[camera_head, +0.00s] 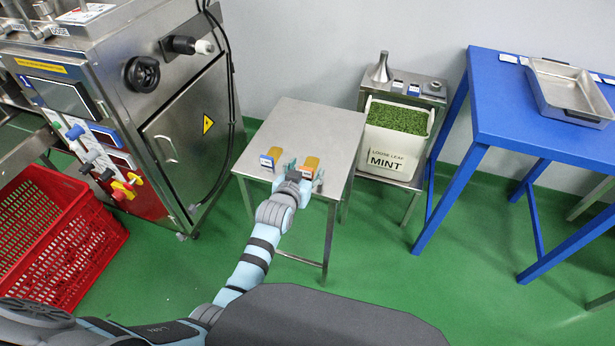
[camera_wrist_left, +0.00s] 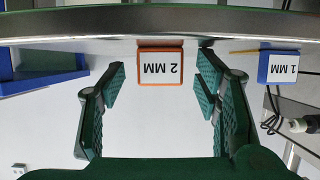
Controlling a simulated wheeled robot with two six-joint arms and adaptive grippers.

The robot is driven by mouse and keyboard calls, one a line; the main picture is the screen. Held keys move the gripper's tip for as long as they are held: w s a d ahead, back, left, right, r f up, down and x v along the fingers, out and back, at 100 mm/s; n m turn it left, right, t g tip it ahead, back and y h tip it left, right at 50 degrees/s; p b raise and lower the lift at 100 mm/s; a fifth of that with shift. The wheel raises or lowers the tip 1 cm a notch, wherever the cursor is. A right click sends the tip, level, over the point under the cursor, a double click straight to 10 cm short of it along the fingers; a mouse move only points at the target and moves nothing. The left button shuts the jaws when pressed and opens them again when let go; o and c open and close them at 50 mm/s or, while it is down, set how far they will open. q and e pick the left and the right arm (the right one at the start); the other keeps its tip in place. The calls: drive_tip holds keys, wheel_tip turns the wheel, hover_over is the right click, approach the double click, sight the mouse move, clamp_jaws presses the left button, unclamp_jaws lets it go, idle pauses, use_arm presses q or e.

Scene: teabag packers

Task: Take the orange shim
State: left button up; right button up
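The orange shim (camera_head: 311,163) stands on the small steel table (camera_head: 305,122) near its front edge. In the left wrist view the orange shim (camera_wrist_left: 161,50) has a white label reading "2 MM", upside down. My left gripper (camera_head: 304,174) is open at the table's front edge. In the wrist view its green fingers (camera_wrist_left: 161,84) lie either side of the shim, with a gap on both sides. A blue shim (camera_head: 267,162) with a white label stands to the left; its "1 MM" label shows in the wrist view (camera_wrist_left: 282,68). My right gripper is not in view.
A white bin of mint leaf (camera_head: 397,150) stands on a low stand to the right. A blue table (camera_head: 530,135) holds a steel tray (camera_head: 552,100). The back of the small table is clear.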

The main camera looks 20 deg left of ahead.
use_arm(q)
drive_tip(key=shift+r, duration=0.1)
drive_tip(key=c, duration=1.1)
drive_tip(key=shift+r, duration=0.1)
